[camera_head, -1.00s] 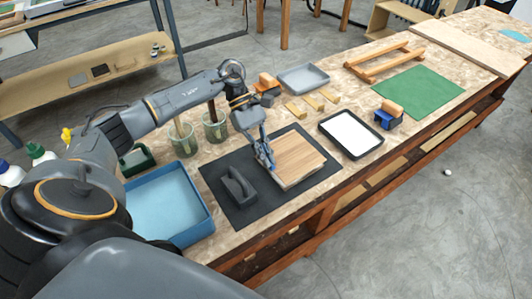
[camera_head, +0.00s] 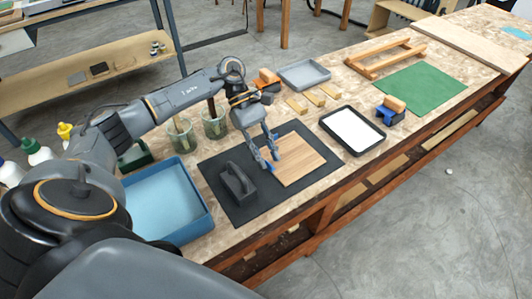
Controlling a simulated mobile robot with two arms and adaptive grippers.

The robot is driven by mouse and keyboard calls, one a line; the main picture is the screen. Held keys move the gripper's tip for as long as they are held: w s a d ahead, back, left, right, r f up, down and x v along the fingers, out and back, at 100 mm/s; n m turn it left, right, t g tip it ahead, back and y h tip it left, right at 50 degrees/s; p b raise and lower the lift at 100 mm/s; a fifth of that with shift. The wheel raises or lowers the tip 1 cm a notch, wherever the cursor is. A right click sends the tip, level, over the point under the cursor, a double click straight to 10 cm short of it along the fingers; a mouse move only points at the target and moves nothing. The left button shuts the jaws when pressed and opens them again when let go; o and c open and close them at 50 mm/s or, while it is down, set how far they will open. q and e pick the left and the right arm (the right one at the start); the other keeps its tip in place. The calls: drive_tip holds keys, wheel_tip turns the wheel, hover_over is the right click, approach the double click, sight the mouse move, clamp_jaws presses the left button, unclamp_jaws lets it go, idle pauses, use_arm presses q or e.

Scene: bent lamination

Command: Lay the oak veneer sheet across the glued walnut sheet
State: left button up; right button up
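A light-brown wood sheet with straight grain (camera_head: 301,163), which looks like the oak veneer, lies flat on the black mat (camera_head: 237,213). No separate walnut sheet can be made out; whether one lies beneath is hidden. My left gripper (camera_head: 271,153) is at the sheet's left edge, with its blue-tipped fingers spread apart and pointing down. Nothing shows held between them. My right gripper is not in view.
A dark grey block with a handle (camera_head: 237,183) stands on the mat, left of the sheet. A black tray with white contents (camera_head: 378,151) is to the right. A blue tray (camera_head: 205,226), glass jars (camera_head: 215,126) and small wood blocks (camera_head: 297,106) surround the mat.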

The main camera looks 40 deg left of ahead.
use_arm(q)
drive_tip(key=shift+r+p, duration=0.3)
drive_tip(key=shift+p, duration=0.15)
drive_tip(key=shift+r+p, duration=0.4)
drive_tip(key=shift+p, duration=0.1)
drive_tip(key=b+v, duration=0.2)
drive_tip(key=v, duration=0.9)
drive_tip(key=shift+w+a+r+b, duration=0.2)
drive_tip(key=shift+a+r+b, duration=0.05)
drive_tip(key=shift+a+b, duration=0.05)
drive_tip(key=shift+r, duration=0.1)
